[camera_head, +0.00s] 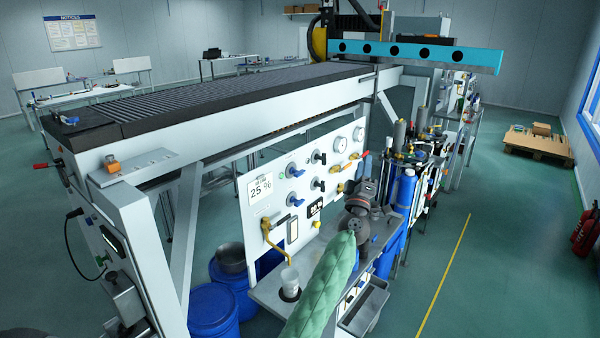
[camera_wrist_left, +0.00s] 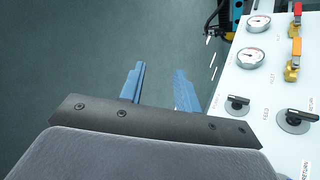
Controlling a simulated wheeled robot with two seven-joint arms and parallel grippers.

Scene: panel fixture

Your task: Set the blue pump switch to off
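The white upright panel (camera_head: 262,215) carries two blue-handled rotary switches, an upper one (camera_head: 293,170) and a lower one (camera_head: 295,201). Their labels are too small to read, so I cannot tell which is the pump switch. Neither shows in the left wrist view. My left gripper (camera_head: 366,190) is at the panel's right side, apart from both blue handles; its fingers are hard to make out there. In the left wrist view its two blue fingers (camera_wrist_left: 160,70) are spread with nothing between them, left of the panel. My right gripper is not in view.
The panel also has black knobs (camera_head: 318,157), gauges (camera_head: 340,144), and red and orange-handled valves, seen closer in the left wrist view (camera_wrist_left: 293,60). A white cup (camera_head: 290,279) stands on the ledge below a yellow pipe. Blue barrels (camera_head: 213,311) stand underneath.

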